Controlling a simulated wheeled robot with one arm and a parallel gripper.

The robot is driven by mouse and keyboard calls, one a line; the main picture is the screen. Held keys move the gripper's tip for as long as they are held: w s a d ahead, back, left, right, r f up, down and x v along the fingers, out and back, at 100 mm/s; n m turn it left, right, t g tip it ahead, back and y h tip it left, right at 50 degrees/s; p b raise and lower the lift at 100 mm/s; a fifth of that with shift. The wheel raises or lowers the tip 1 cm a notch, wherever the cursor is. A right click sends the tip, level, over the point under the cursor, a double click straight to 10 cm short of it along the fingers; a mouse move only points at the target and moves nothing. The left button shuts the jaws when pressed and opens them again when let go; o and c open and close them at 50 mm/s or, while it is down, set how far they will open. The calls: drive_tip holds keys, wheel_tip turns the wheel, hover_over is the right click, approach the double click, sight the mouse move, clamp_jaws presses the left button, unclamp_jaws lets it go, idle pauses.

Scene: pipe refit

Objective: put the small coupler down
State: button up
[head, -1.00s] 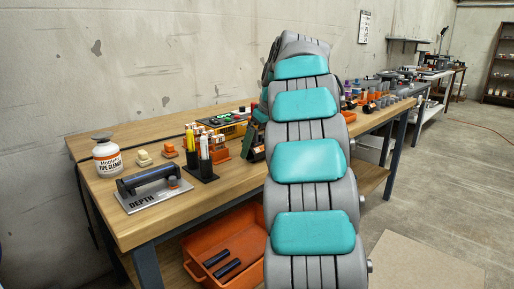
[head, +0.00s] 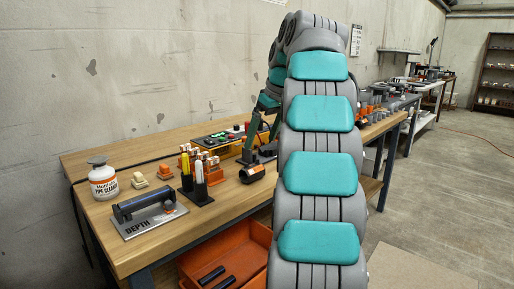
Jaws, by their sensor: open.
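A short orange-and-black cylinder, which looks like the small coupler (head: 252,174), lies on its side on the wooden bench top (head: 222,212), near the front edge and left of my arm. My gripper (head: 258,155) is just behind and above it, with dark green and black parts reaching down from my bent arm. The gripper is open and appears apart from the coupler. My arm hides part of the gripper's right side, so the exact gap is hard to tell.
A black holder with yellow and white markers (head: 196,180) stands left of the coupler. Behind are orange blocks with fittings (head: 205,160) and a control panel (head: 215,138). A depth gauge (head: 148,212) and white bottle (head: 103,180) stand further left. An orange bin (head: 245,258) is below.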

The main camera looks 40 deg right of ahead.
drive_tip(key=shift+m+g+y, duration=0.5)
drive_tip(key=shift+g, duration=0.3)
drive_tip(key=a+f, duration=0.1)
drive_tip(key=a, duration=0.3)
drive_tip(key=a+f, duration=0.2)
drive_tip(key=a, duration=0.2)
drive_tip(key=s+a+f, duration=0.1)
drive_tip(key=a+f, duration=0.1)
drive_tip(key=a, duration=0.3)
drive_tip(key=shift+f, duration=0.1)
drive_tip(key=shift+g, duration=0.8)
drive_tip(key=s+a+f, duration=0.2)
drive_tip(key=a, duration=0.1)
drive_tip(key=s+a+f, duration=0.2)
drive_tip(key=a, duration=0.1)
drive_tip(key=s+a+f, duration=0.2)
drive_tip(key=a, duration=0.2)
drive_tip(key=shift+f, duration=0.4)
drive_tip(key=s+a+f+g, duration=0.1)
drive_tip(key=s+a+f, duration=0.2)
drive_tip(key=s+f, duration=0.2)
drive_tip(key=s+a+f+g+h, duration=0.1)
drive_tip(key=s+a+f, duration=0.3)
drive_tip(key=s, duration=0.6)
drive_tip(key=s+a+f+g, duration=0.1)
drive_tip(key=s+a+f, duration=0.2)
drive_tip(key=s+f, duration=0.4)
drive_tip(key=shift+s+a+f, duration=0.15)
drive_tip(key=shift+s+f, duration=0.25)
drive_tip(key=shift+f, duration=0.05)
